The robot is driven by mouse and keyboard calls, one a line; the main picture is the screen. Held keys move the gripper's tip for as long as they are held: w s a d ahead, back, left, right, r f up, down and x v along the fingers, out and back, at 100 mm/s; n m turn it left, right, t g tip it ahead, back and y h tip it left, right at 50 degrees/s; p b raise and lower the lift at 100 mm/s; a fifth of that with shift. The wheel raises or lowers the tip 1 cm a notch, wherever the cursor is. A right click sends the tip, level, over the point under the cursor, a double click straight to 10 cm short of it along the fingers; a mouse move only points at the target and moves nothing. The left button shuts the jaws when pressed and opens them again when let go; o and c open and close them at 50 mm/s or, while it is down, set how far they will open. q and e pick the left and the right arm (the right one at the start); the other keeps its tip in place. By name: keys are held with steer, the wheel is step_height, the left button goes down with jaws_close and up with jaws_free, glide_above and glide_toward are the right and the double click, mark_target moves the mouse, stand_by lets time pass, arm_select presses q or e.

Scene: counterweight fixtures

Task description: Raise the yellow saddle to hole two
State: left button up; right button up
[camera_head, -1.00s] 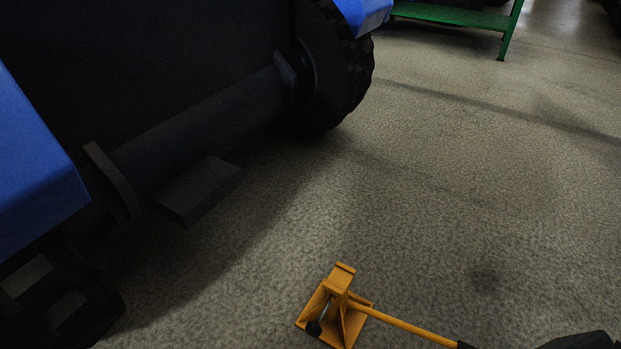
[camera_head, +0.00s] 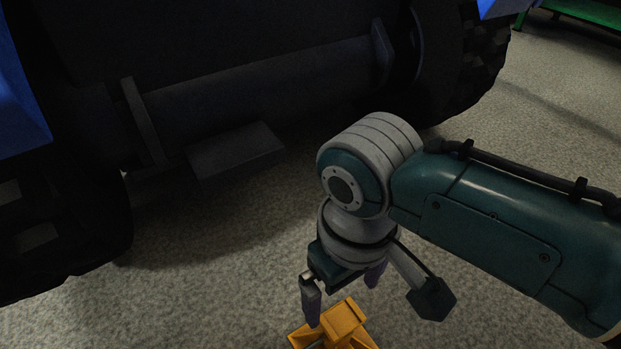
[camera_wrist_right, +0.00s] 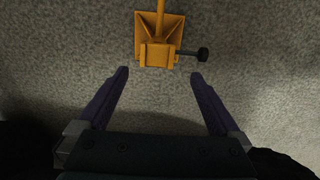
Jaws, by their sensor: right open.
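The yellow stand (camera_head: 300,341) is on the floor at the bottom edge of the head view, partly cut off and partly behind my right gripper. Its yellow saddle (camera_head: 343,317) is the block on top. In the right wrist view the saddle (camera_wrist_right: 156,55) sits over the flared base (camera_wrist_right: 147,24), with a black-knobbed pin (camera_wrist_right: 202,54) sticking out to the right. My right gripper (camera_head: 343,296) is open and empty. In the wrist view its fingertips (camera_wrist_right: 160,74) are spread on either side, short of the saddle and apart from it. My left gripper is out of view.
A large dark machine with blue panels (camera_head: 18,105) and a black tyre (camera_head: 470,65) fills the upper left. A dark block (camera_head: 235,155) hangs under its axle tube (camera_head: 255,75). A green bench (camera_head: 585,14) is at the top right. Floor around the stand is open.

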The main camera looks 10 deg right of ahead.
mark_target(342, 319)
steer(key=f+b, duration=0.1)
steer(key=f, duration=0.1)
steer(key=f+b, duration=0.4)
steer(key=shift+d+f, duration=0.35)
steer(key=shift+f, duration=0.05)
steer(key=shift+a+f+b, duration=0.1)
steer(key=shift+f+b, duration=0.4)
steer(key=shift+b, duration=0.15)
steer(key=shift+r, duration=0.1)
steer(key=shift+c, duration=1.4)
jaws_close()
